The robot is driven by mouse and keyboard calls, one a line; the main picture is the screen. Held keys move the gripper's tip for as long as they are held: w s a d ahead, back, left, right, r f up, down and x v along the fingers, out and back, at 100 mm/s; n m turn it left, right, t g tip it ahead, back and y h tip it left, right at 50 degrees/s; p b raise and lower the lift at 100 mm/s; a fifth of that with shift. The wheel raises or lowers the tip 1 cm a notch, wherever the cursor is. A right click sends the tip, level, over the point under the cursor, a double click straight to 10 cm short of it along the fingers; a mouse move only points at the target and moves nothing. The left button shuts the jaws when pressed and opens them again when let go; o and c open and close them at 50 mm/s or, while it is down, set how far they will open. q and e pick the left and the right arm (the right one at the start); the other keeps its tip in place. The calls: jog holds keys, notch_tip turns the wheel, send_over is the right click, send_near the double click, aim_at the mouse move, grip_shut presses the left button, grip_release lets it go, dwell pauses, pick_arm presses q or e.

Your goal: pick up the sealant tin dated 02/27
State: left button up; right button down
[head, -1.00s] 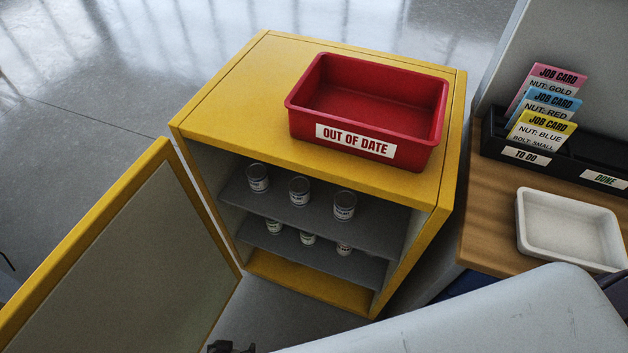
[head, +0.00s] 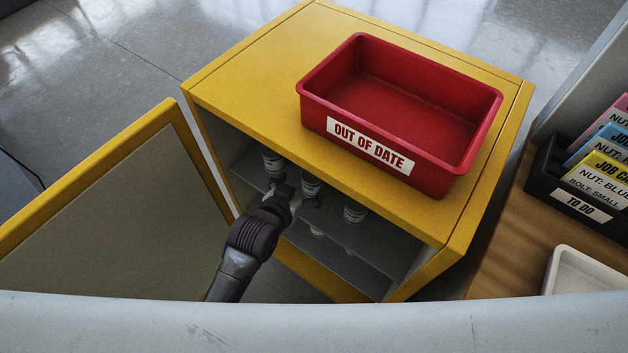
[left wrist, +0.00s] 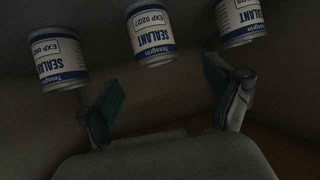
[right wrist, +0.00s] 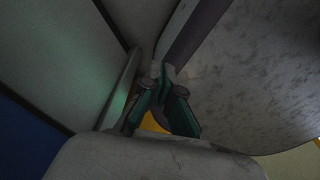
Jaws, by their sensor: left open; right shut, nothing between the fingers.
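The sealant tin dated 02/27 (left wrist: 151,33) is the middle of three tins in the left wrist view, its label facing the camera. Another sealant tin (left wrist: 59,58) is left of it and a third (left wrist: 240,20) is right of it; their dates are hard to read. In the head view the middle tin (head: 311,187) stands on the upper shelf of the yellow cabinet (head: 250,95). My left gripper (head: 284,203) is open and empty at the shelf front, apart from the tins; its fingers (left wrist: 168,100) show below the dated tin. My right gripper (right wrist: 163,100) is shut and empty.
A red "OUT OF DATE" bin (head: 400,105) sits on the cabinet top. The open cabinet door (head: 115,210) stands at the left. A lower shelf (head: 345,265) is partly hidden. At right are a job-card holder (head: 580,185) and a white tray (head: 590,275) on a wooden bench.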

aim_at(311, 177)
pick_arm(q)
jog(key=x, duration=0.7)
jog(key=shift+s+d+b, duration=0.1)
jog(key=shift+s+b, duration=0.05)
jog(key=shift+b, duration=0.25)
jog(key=c, duration=1.5)
jog(key=shift+r, duration=0.1)
